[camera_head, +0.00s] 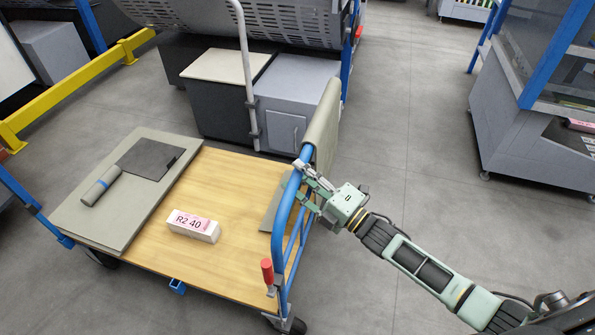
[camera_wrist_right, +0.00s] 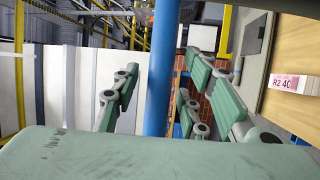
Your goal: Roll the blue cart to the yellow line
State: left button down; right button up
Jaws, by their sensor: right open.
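The blue cart has a wooden deck (camera_head: 235,180) and an upright blue tubular handle (camera_head: 279,225) at its right end. My right gripper (camera_head: 308,187) is open at the upper part of this handle, reaching in from the right. In the right wrist view, the blue handle tube (camera_wrist_right: 161,70) stands between the spread fingers; I cannot tell whether they touch it. A white-and-pink block marked "R2 40" (camera_head: 194,225) lies on the deck and also shows in the wrist view (camera_wrist_right: 295,84). No yellow line on the floor shows. My left gripper is out of view.
A grey board (camera_head: 118,220) with a dark sheet (camera_head: 147,158) and a grey roll (camera_head: 101,186) covers the deck's left side. Grey cabinets (camera_head: 296,95) stand behind the cart. A yellow rail (camera_head: 75,85) runs at left. Floor (camera_head: 410,130) is clear right of the cart, before a machine (camera_head: 520,130).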

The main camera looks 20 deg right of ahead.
jog(key=shift+w+a+r, duration=0.1)
jog(key=shift+w+a, duration=0.2)
jog(key=shift+w, duration=0.2)
grip_shut()
dwell(0.3)
